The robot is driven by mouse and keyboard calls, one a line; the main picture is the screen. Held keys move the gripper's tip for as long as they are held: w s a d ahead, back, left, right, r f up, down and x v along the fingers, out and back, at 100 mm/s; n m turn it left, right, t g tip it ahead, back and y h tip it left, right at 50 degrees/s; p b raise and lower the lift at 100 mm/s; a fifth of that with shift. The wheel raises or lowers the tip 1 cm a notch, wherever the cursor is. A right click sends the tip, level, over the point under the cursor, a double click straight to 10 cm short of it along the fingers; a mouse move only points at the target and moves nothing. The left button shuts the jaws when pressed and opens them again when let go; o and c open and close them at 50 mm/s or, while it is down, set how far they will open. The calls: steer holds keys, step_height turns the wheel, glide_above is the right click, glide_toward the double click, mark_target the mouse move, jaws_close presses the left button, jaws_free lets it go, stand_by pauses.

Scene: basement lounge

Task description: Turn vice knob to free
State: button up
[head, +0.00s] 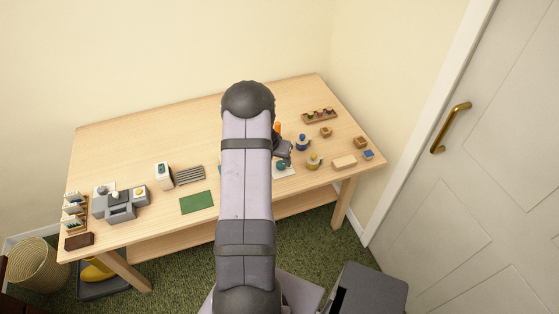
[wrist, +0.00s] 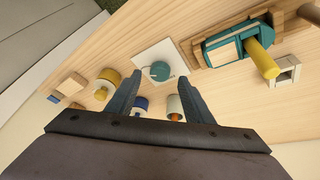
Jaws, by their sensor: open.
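In the wrist view a white square plate (wrist: 150,52) lies on the table with a round teal knob-like piece (wrist: 158,71) on it. In the head view the plate (head: 290,172) shows partly, right of my arm. A teal body with a yellow cylinder (wrist: 262,58) sits on a wooden base at upper right of the wrist view; it looks like the vice, but I cannot be sure. My gripper (wrist: 161,76) is open and empty, its fingertips apart on either side of the teal piece in the picture. I cannot tell their height above it. In the head view my arm hides much of this area.
A yellow-topped pot (wrist: 106,83), a blue pot (wrist: 141,104) and a white pot with an orange tip (wrist: 175,106) stand close to the fingers. A wooden block (head: 344,162) lies near the table's right edge. A green mat (head: 197,202) lies left of my arm.

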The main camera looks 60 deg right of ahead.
mark_target(281, 166)
steer(key=shift+p+x, duration=0.3)
steer(key=shift+x, duration=1)
steer(key=c, duration=1)
steer(key=shift+c, duration=0.2)
